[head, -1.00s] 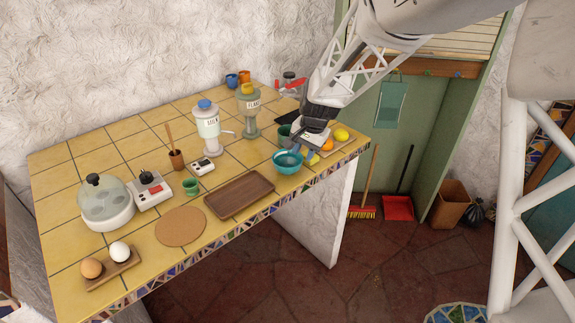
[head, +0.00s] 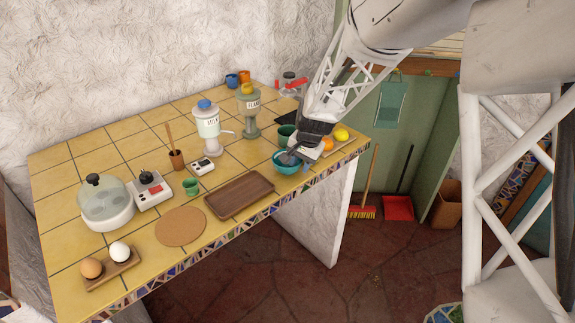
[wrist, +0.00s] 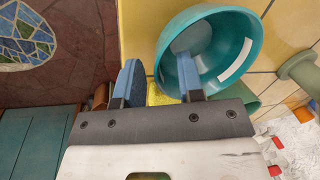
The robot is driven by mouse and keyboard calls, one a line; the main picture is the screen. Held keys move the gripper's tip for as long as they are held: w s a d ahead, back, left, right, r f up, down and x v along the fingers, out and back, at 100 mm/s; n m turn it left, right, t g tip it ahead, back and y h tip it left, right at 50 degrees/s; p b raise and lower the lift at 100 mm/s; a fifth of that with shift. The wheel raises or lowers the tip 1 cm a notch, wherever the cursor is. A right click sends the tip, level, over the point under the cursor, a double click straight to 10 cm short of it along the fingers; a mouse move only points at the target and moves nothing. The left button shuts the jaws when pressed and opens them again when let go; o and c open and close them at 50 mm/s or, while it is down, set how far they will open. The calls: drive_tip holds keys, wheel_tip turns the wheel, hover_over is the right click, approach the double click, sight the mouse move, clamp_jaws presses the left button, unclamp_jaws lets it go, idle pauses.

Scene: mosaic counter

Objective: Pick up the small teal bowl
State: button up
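The teal bowl (head: 285,168) stands upright near the counter's front right edge. In the wrist view the bowl (wrist: 232,45) fills the upper right, with a white strip on its inner wall. My gripper (head: 296,155) is low at the bowl's right side, covering part of its rim in the head view. In the wrist view my gripper (wrist: 157,65) is open, one blue finger inside the bowl and the other outside. The bowl's near wall lies between them, with a gap visible at the outer finger. Whether the inner finger touches the bowl I cannot tell.
A yellow sponge-like block (wrist: 160,94) lies close beside the bowl. A dark green cup (head: 286,133) stands behind it. An orange (head: 327,144) and a lemon (head: 341,134) are to the right. A brown tray (head: 239,193) lies left, with bare tiles between.

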clamp_jaws()
drive_tip(key=shift+r, duration=0.1)
idle(0.4)
drive_tip(key=shift+r, duration=0.65)
drive_tip(key=shift+v, duration=1.05)
drive_tip(key=s+d, duration=0.1)
drive_tip(key=s, duration=0.6)
drive_tip(key=s+d+r, duration=0.1)
drive_tip(key=s+d, duration=0.1)
drive_tip(key=s, duration=0.6)
drive_tip(key=shift+d+r, duration=0.25)
drive_tip(key=shift+d, duration=0.1)
drive_tip(key=shift+s, duration=0.1)
